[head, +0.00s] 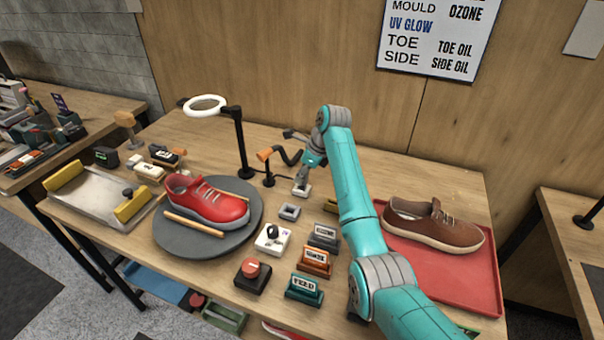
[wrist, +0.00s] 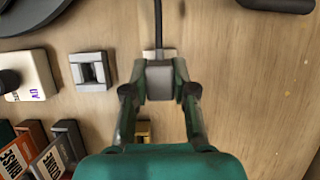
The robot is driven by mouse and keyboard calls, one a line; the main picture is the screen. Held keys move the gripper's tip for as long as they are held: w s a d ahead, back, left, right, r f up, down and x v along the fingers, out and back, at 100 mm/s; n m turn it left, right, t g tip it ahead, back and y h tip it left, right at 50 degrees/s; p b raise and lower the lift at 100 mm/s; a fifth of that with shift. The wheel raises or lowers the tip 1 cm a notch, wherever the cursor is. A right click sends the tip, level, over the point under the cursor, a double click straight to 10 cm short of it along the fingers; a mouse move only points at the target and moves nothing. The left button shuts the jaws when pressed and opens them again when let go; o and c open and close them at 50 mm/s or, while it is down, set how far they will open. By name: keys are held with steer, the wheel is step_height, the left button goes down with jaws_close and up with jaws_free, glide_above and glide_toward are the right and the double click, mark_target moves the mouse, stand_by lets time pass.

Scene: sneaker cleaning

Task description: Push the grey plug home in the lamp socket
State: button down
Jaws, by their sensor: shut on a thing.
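The grey plug (wrist: 160,80) is between the fingertips of my gripper (wrist: 160,88) in the wrist view, with a dark cable running from it toward the top. In the head view my gripper (head: 304,176) is low over the table, shut on the plug (head: 302,188). A pale block shows just beyond the plug; whether they touch I cannot tell. A square grey socket-like block (head: 289,212) with a dark opening stands nearby; in the wrist view it (wrist: 91,71) is left of the plug, apart from it. Its opening looks empty.
A white block with a black knob (head: 272,238), a red button (head: 252,274) and several labelled blocks stand in front. A red sneaker (head: 207,200) is on a round grey turntable (head: 175,246). A brown shoe (head: 433,223) is on a red tray (head: 450,285). A ring lamp (head: 205,105) stands behind.

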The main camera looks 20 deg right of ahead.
steer(key=shift+f, duration=0.9)
steer(key=c, duration=0.8)
jaws_free()
steer(key=shift+c, duration=0.2)
steer(key=v, duration=1.2)
steer(key=shift+a, duration=0.1)
